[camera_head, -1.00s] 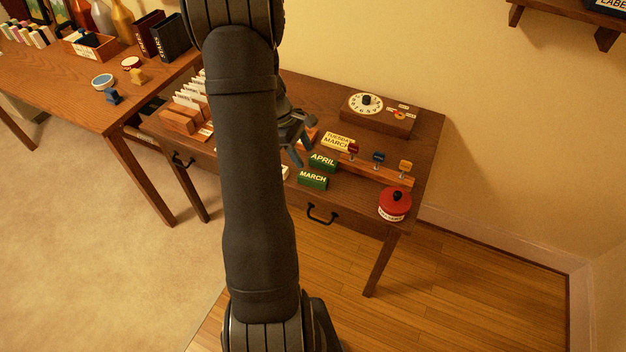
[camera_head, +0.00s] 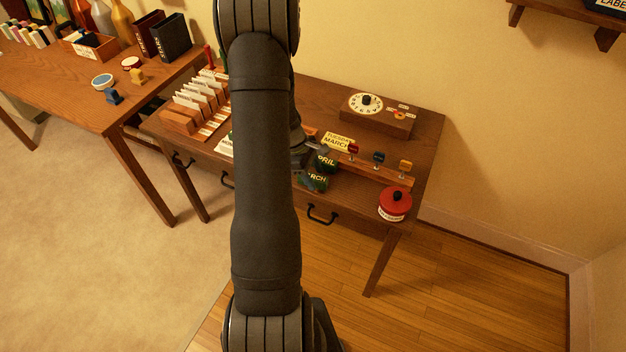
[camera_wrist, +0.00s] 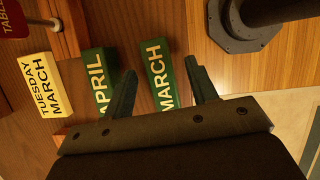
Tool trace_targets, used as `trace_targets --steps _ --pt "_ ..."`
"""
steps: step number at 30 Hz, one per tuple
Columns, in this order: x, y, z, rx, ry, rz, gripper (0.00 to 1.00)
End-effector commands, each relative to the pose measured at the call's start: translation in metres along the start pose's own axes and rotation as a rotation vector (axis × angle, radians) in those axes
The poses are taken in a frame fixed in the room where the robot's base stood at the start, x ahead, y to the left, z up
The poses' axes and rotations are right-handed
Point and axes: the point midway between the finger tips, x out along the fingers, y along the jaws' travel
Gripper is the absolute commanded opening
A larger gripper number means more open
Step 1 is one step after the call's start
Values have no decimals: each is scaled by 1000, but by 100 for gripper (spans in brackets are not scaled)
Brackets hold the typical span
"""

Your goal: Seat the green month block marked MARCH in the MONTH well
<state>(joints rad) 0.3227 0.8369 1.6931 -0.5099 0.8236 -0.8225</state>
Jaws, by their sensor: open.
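The green MARCH block (camera_head: 318,179) lies near the front edge of the small desk, partly covered by my gripper in the head view. In the wrist view the MARCH block (camera_wrist: 159,73) shows between my two fingers, its lettering toward the camera. My gripper (camera_wrist: 160,67) is open; I cannot tell its height above the block. In the head view my gripper (camera_head: 311,164) hangs over the green blocks. The green APRIL block (camera_head: 327,160) lies just behind MARCH and is beside the other finger side in the wrist view (camera_wrist: 96,75). I cannot make out the MONTH well; my arm hides part of the desk.
A yellow TUESDAY MARCH card (camera_head: 338,141) lies behind the blocks. A wooden rail (camera_head: 378,171) with red, blue and yellow stamps stands to the right. A red round pot (camera_head: 395,206) is at the right front corner. A dial box (camera_head: 378,120) is at the back.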

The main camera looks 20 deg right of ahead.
Motion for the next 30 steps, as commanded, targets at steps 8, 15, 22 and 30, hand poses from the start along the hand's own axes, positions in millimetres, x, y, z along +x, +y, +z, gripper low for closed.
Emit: trace_targets --steps 8,15,22,30 --pt "1 0 -1 0 0 0 53" --pt "4 0 -2 0 0 0 53" --pt "4 0 -2 0 0 0 53" --pt "4 0 -2 0 0 0 8"
